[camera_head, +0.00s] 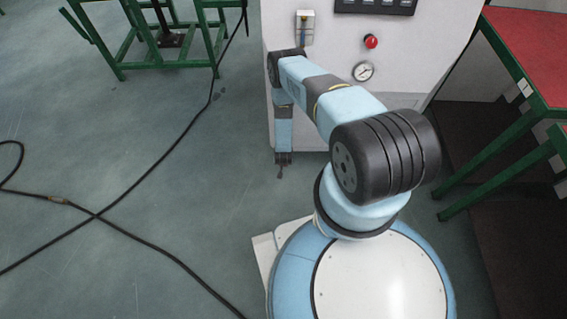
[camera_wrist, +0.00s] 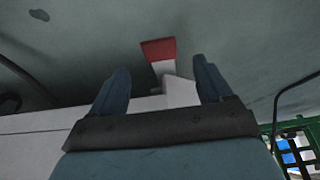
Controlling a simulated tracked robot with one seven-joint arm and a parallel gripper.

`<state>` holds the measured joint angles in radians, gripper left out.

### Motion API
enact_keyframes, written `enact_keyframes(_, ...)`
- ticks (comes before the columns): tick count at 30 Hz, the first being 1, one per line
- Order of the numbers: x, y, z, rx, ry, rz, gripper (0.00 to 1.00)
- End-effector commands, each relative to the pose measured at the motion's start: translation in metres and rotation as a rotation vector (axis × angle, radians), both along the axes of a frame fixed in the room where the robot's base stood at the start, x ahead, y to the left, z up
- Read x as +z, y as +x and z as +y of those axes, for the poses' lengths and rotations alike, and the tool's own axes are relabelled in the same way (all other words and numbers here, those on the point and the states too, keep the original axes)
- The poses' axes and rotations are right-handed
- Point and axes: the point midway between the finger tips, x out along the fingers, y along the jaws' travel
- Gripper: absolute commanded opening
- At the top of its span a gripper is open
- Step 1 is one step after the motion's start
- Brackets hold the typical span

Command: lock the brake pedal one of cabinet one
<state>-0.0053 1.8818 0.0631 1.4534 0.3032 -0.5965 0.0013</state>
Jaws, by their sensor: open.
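The brake pedal (camera_wrist: 158,51) shows in the wrist view as a short pale bar with a red end, standing out from the white cabinet (camera_wrist: 45,123) low over the floor. My gripper (camera_wrist: 160,68) is open, with one dark finger on each side of the pedal in the picture. I see no contact, and I cannot tell how deep the pedal lies between the fingers. In the head view my gripper (camera_head: 283,166) points down at the lower left of the cabinet front (camera_head: 425,50). The pedal cannot be made out there.
A green-framed table with a red top (camera_head: 525,50) stands at right. A black cable (camera_head: 150,178) crosses the open floor at left.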

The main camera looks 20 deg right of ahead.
Motion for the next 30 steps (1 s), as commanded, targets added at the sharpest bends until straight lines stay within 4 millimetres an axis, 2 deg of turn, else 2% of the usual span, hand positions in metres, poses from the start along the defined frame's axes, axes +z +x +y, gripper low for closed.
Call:
enact_keyframes(3,-0.017,0.006,-0.002,0.001,0.000,0.000,0.79)
enact_keyframes(9,-0.037,0.014,-0.005,0.000,0.000,0.000,0.79)
enact_keyframes(15,-0.046,0.018,-0.006,0.000,0.000,0.000,0.79)
enact_keyframes(24,-0.047,0.019,-0.006,0.000,0.000,0.000,0.79)
enact_keyframes(30,-0.047,0.019,-0.007,0.000,0.000,0.000,0.61)
